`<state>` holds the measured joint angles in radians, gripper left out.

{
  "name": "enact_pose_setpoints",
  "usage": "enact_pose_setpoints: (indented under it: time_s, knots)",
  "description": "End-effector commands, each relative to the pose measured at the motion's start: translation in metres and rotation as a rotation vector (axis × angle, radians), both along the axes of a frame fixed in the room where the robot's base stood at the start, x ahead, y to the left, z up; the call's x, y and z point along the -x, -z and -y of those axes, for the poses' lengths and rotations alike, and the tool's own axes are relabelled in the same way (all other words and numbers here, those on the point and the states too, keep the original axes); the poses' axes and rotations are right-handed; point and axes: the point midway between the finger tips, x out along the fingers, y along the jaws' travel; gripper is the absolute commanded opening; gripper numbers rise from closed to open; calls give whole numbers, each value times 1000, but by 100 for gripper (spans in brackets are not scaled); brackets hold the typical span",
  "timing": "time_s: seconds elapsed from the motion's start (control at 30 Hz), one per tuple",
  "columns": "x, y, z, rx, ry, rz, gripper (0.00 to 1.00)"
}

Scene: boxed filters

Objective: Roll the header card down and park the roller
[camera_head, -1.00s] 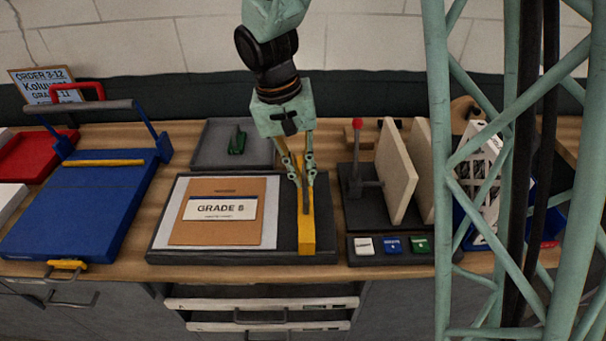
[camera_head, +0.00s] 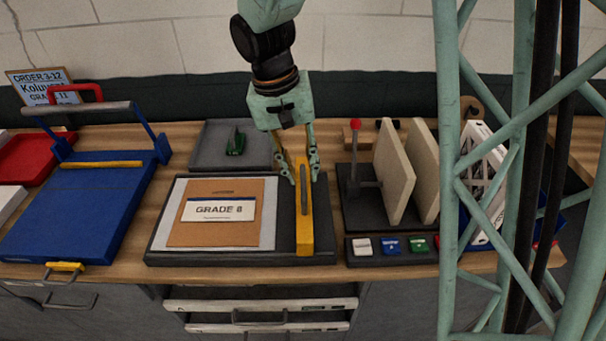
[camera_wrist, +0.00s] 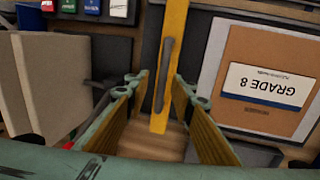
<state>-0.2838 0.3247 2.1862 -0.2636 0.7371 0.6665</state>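A brown panel with a white card reading GRADE 8 (camera_head: 217,209) lies on a white sheet on a dark board (camera_head: 160,240). In the wrist view the card (camera_wrist: 266,85) appears upside down at right. A yellow bar (camera_head: 305,243) with a long grey handle (camera_head: 304,188) lies along the board's right side. My gripper (camera_head: 303,177) is open over this bar. In the wrist view my gripper (camera_wrist: 158,83) has one finger on each side of the grey handle (camera_wrist: 166,75), with gaps visible. A grey cylindrical bar (camera_head: 77,108) on blue arms stands at the back of a blue bed (camera_head: 85,210).
A grey tray (camera_head: 212,150) with a green piece is behind the board. At right stand a red-knobbed lever (camera_head: 355,150), upright beige panels (camera_head: 393,175) and white, blue and green buttons (camera_head: 390,246). A red tray (camera_head: 35,158) is far left. Open drawers (camera_head: 260,305) show below.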

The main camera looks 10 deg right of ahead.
Motion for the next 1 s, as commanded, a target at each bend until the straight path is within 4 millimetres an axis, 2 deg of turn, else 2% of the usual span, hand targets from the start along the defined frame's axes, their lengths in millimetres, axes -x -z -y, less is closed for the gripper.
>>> enact_pose_setpoints:
  time_s: [0.6, 0.8, 1.0]
  knots:
    - [-4, -81, -15, 0, 0, 2, 22]
    - [-4, -96, -18, 0, -1, 1, 22]
    - [-3, -99, -19, 1, -1, -1, 22]
